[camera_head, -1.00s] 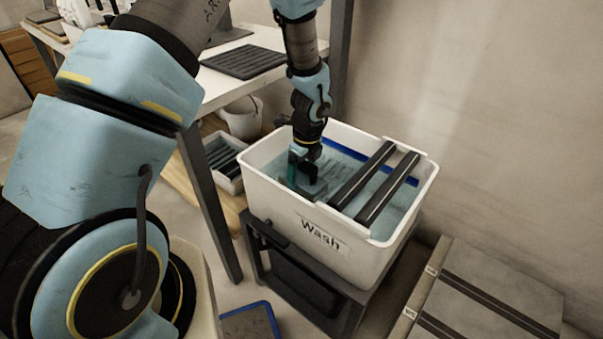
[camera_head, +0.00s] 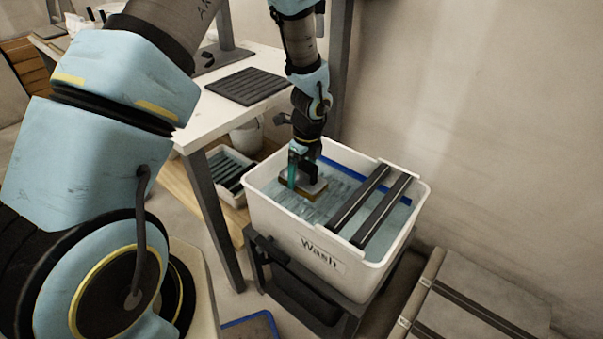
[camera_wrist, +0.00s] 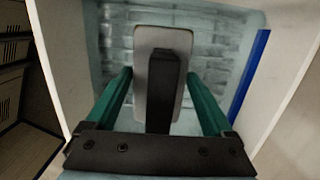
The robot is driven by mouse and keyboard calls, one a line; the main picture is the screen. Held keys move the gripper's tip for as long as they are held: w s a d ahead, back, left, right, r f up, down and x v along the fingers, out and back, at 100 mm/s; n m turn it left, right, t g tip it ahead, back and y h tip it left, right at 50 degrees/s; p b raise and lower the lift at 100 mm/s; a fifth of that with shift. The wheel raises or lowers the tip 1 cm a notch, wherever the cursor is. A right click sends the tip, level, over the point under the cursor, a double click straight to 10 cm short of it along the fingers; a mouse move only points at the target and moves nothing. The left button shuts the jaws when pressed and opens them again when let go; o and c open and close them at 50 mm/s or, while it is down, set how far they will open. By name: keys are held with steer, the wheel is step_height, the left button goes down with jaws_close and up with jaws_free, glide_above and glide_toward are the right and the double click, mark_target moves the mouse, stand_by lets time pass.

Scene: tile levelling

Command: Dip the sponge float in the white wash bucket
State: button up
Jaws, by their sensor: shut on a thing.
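The white wash bucket (camera_head: 283,214), a rectangular tub labelled "Wash", holds bluish water (camera_head: 332,188). My gripper (camera_head: 303,170) points down inside its left part and is shut on the sponge float (camera_head: 315,187). The float has a grey plate, a dark handle and a brownish sponge edge below. It appears at or just above the water surface; the exact gap is unclear. In the wrist view, the float (camera_wrist: 145,100) lies between the green fingers of my gripper (camera_wrist: 160,75), over the water and clear of the bucket's walls (camera_wrist: 285,75). Its underside is hidden.
Two dark bars (camera_head: 370,206) cross the bucket's right part. A blue strip (camera_head: 345,170) runs along its far inner wall. The bucket stands on a dark stand (camera_head: 285,275). A white table (camera_head: 215,112) is behind left, with a grey wall behind.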

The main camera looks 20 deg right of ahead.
steer(key=shift+r+p, duration=4.8)
steer(key=shift+r, duration=1.05)
